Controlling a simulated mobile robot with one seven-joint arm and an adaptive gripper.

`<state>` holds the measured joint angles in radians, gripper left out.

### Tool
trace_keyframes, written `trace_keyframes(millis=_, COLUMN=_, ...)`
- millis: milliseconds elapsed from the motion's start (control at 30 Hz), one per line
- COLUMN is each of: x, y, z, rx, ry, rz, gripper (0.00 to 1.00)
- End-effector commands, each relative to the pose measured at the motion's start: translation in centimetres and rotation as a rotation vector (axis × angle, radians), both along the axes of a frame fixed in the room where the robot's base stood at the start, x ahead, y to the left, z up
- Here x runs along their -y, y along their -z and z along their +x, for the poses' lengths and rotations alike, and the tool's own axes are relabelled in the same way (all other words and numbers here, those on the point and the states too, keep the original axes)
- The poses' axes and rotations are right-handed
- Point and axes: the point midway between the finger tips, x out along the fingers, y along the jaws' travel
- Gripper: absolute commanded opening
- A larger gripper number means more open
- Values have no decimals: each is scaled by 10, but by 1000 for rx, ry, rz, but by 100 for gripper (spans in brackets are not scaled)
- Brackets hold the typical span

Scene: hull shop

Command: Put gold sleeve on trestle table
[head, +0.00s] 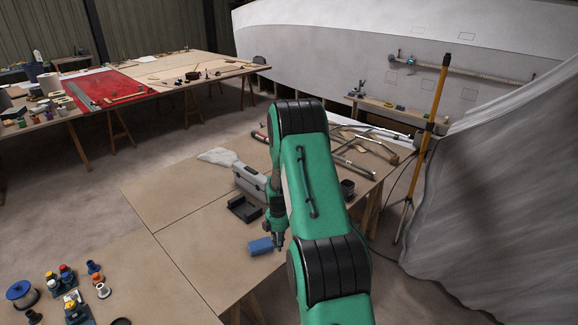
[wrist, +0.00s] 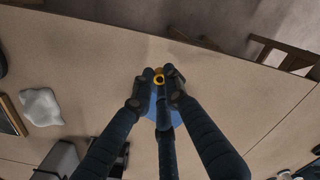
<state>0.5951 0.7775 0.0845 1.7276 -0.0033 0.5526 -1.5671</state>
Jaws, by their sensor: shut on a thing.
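My gripper (wrist: 159,80) is shut on the gold sleeve (wrist: 158,71), a small yellow-gold ring between the fingertips in the wrist view. In the head view my gripper (head: 279,242) is low over the near right part of the tan trestle table (head: 200,245), beside a blue block (head: 260,246). The sleeve cannot be made out in the head view. The blue block is partly hidden behind my fingers in the wrist view (wrist: 153,108). I cannot tell whether the sleeve touches the tabletop.
A black tray (head: 244,209), a grey toolbox (head: 249,181) and a white cloth (head: 217,156) lie behind my gripper. Coloured parts and a blue spool (head: 20,291) are at the front left. The tabletop between is clear.

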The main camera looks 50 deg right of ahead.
Motion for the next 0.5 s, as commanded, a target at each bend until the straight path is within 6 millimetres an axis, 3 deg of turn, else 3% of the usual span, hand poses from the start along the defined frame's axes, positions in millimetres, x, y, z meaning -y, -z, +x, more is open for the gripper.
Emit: trace_keyframes(millis=500, x=-2, y=0, z=4, rx=2, ry=-13, rz=-1, gripper=0)
